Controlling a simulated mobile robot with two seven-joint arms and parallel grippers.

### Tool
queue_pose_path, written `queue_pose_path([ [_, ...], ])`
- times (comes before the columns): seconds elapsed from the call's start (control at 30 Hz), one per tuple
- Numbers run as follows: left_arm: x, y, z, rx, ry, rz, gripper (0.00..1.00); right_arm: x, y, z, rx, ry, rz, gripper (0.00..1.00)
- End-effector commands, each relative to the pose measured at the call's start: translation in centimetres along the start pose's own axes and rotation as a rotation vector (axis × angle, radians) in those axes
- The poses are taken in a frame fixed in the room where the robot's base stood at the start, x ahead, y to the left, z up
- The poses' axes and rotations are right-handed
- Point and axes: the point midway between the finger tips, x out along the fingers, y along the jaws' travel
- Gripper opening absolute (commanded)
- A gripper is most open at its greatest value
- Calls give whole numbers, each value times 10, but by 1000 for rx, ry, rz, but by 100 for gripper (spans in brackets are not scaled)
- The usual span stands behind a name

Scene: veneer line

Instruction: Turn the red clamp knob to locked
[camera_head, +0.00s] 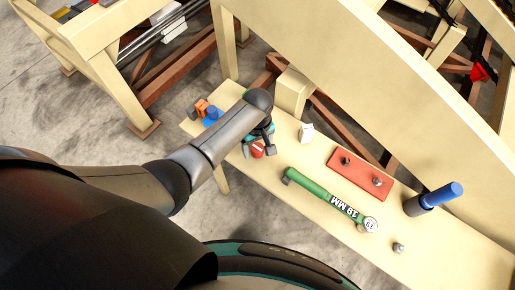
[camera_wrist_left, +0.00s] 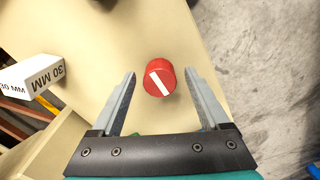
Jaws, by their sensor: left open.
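The red clamp knob (camera_wrist_left: 159,78) is a round red cylinder with a white bar across its top. In the left wrist view it stands on the pale bench (camera_wrist_left: 185,35), with the bar slanting from upper left to lower right. My left gripper (camera_wrist_left: 164,82) is open, with one finger on each side of the knob and visible gaps to both. In the head view the knob (camera_head: 257,150) shows just beside my left gripper (camera_head: 262,150), partly hidden by it. My right gripper is not in view.
A white block marked 30 MM (camera_wrist_left: 33,80) stands near the left finger side. Along the bench lie a green 19 MM wrench (camera_head: 325,200), a red plate with studs (camera_head: 360,175), a blue-handled tool (camera_head: 437,197) and a small metal nut (camera_head: 398,248). Orange and blue items (camera_head: 208,112) sit at the left end.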

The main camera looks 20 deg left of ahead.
Motion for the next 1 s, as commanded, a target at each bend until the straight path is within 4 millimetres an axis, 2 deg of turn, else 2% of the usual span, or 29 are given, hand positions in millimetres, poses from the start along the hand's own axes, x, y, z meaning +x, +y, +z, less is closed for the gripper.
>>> queue_pose_path([
  [0.37, 6, 0, 0, 1, 0, 1, 79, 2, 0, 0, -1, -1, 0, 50],
  [0.4, 6, 0, 0, 1, 0, 1, 76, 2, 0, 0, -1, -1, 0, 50],
  [1.0, 6, 0, 0, 0, 0, 0, 9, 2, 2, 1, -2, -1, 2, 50],
])
